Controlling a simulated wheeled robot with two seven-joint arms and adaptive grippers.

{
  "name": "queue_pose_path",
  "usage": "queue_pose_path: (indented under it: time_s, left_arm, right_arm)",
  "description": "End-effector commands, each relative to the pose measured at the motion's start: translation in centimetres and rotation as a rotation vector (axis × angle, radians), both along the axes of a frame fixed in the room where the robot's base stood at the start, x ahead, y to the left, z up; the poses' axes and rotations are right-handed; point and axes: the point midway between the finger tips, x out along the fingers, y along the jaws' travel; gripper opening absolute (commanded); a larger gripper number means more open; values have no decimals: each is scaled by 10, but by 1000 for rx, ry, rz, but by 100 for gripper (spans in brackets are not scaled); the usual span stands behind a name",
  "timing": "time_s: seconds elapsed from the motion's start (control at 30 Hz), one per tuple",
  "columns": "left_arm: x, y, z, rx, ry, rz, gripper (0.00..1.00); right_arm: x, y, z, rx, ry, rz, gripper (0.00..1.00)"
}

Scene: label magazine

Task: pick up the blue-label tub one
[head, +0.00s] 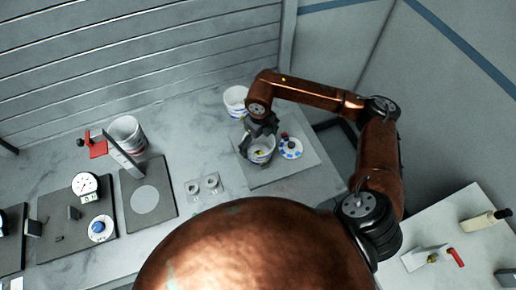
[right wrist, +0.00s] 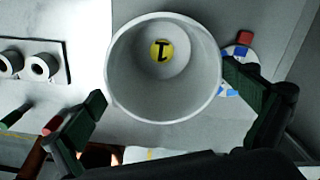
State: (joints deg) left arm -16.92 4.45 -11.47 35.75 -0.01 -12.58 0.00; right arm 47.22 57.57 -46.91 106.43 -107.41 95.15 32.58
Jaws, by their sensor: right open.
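A white tub (head: 262,155) with blue on its side stands on the grey mat (head: 290,172), partly hidden by my right gripper (head: 258,132). In the right wrist view the open tub (right wrist: 125,85) shows from above. A yellow disc (right wrist: 161,51) with a black mark like a 1 lies at its bottom. My right gripper (right wrist: 165,88) is open, with one dark finger on each side of the tub's rim; I cannot tell whether they touch it. My left gripper is not in view.
A blue-and-white round item with a red top (head: 290,147) sits close right of the tub. Another white tub (head: 236,101) stands behind. A larger white tub (head: 127,133), a red-handled tool (head: 97,148) and a dial gauge (head: 85,185) are left. Two small rings (head: 202,186) lie nearby.

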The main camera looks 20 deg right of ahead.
Motion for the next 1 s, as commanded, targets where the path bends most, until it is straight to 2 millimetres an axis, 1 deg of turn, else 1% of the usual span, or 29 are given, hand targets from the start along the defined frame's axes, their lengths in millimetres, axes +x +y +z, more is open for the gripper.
queue_pose_path:
  time_s: [0.03,0.1,0.2,0.27,0.43,0.57,0.7,0.83,1.0]
  left_arm:
    - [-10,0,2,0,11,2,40]
    - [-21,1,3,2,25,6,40]
    - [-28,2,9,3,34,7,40]
    - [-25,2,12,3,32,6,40]
    - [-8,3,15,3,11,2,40]
    - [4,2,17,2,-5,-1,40]
    - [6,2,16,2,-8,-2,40]
    - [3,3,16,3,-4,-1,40]
    - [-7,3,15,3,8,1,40]
  right_arm:
    - [0,0,-4,1,1,-1,100]
    - [1,-1,-11,1,3,0,100]
    - [4,-1,-24,2,4,-1,100]
    - [5,-2,-33,3,4,0,100]
    - [7,-2,-53,3,1,1,100]
    - [7,-1,-57,3,0,4,100]
    - [7,-1,-57,3,0,5,100]
    - [7,-1,-57,3,0,5,92]
    - [7,-1,-57,3,0,5,80]
